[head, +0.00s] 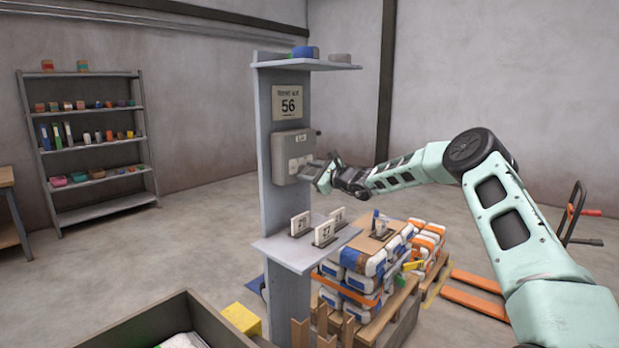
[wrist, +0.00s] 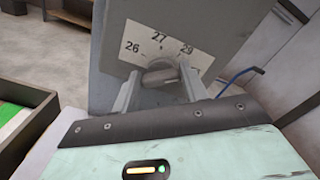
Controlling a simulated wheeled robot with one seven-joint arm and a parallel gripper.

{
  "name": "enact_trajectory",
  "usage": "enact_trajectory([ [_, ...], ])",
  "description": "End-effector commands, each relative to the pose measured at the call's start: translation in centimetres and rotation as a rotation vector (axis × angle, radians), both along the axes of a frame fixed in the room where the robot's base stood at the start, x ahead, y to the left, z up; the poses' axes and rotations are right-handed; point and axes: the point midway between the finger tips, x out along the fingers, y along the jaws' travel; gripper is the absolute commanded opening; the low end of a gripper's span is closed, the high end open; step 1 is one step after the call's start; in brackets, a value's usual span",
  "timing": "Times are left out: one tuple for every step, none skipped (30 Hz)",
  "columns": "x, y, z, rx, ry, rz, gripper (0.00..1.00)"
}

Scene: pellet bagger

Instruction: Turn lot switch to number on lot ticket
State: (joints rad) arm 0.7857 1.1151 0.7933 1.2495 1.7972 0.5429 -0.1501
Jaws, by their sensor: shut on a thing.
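I cannot tell which number the knob points at. In the head view my gripper (head: 322,175) is at the front of the grey switch box (head: 291,150). A sign reading 56 (head: 288,103) hangs above the box. Small number cards (head: 324,233) stand on the shelf below; I cannot tell which thing is the lot ticket.
The cards' shelf (head: 280,252) juts out below my gripper. A loaded pallet (head: 375,305) with strapped bags stands below right. An orange pallet jack (head: 475,297) is farther right. An open bin (head: 135,325) is at the front left.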

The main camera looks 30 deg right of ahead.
Motion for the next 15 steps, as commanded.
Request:
enact_trajectory([
  [-0.04,-0.08,-0.28,0.031,0.014,0.000,0.21],
  [-0.03,-0.09,-0.26,0.050,0.020,0.000,0.21],
  [-0.03,-0.10,-0.24,0.074,0.030,-0.001,0.21],
  [-0.02,-0.10,-0.22,0.092,0.037,-0.001,0.21],
  [-0.01,-0.11,-0.20,0.108,0.042,-0.001,0.21],
  [-0.01,-0.12,-0.20,0.128,0.050,-0.001,0.21],
  [-0.01,-0.12,-0.19,0.142,0.055,-0.001,0.21],
  [-0.01,-0.13,-0.18,0.154,0.059,-0.001,0.21],
  [0.00,-0.14,-0.18,0.170,0.065,-0.001,0.21],
  [0.00,-0.14,-0.18,0.179,0.068,-0.001,0.21],
  [0.00,-0.14,-0.18,0.188,0.071,-0.001,0.21],
  [0.01,-0.14,-0.17,0.199,0.076,0.000,0.21],
  [0.01,-0.14,-0.16,0.206,0.078,0.000,0.21],
  [0.01,-0.14,-0.16,0.211,0.080,0.000,0.21],
  [0.01,-0.14,-0.16,0.218,0.083,0.000,0.21],
])
